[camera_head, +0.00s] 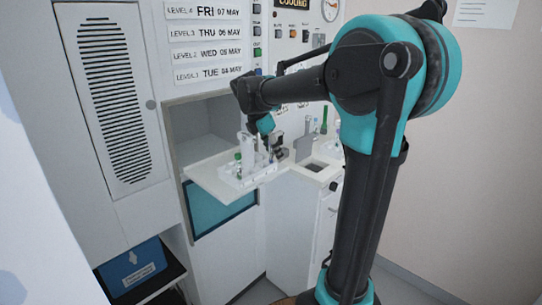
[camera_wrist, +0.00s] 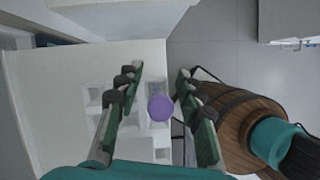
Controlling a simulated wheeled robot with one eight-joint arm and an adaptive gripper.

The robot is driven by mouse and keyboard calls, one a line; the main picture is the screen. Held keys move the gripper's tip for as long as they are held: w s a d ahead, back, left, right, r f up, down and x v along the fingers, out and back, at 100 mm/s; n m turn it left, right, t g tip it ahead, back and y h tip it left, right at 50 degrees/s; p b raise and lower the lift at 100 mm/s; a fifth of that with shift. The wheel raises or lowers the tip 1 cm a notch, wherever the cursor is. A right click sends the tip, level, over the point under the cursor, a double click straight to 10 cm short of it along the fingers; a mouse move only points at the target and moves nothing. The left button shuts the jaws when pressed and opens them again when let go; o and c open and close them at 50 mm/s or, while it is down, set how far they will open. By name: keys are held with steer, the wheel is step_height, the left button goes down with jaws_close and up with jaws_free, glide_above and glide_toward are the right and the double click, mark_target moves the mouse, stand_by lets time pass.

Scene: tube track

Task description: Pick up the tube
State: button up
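In the wrist view, a round purple cap (camera_wrist: 160,108), apparently the top of a tube seen from above, shows between the two fingers of my gripper (camera_wrist: 158,78). The fingers are spread, with a visible gap on both sides of the cap. A white rack (camera_wrist: 158,155) with square slots lies below. In the head view, my gripper (camera_head: 277,150) is low over the right side of the white pull-out shelf (camera_head: 215,188); the purple cap cannot be made out there.
A clear cylinder (camera_head: 246,150) stands on the shelf left of my gripper. A green tube (camera_head: 324,120) stands farther right, past a grey holder (camera_head: 304,148) on the white counter. The cabinet front with date labels (camera_head: 207,52) rises behind. The shelf's left part is bare.

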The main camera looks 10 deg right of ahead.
jaws_close()
stand_by(0.5)
step_height(320, 180, up, 20)
stand_by(0.6)
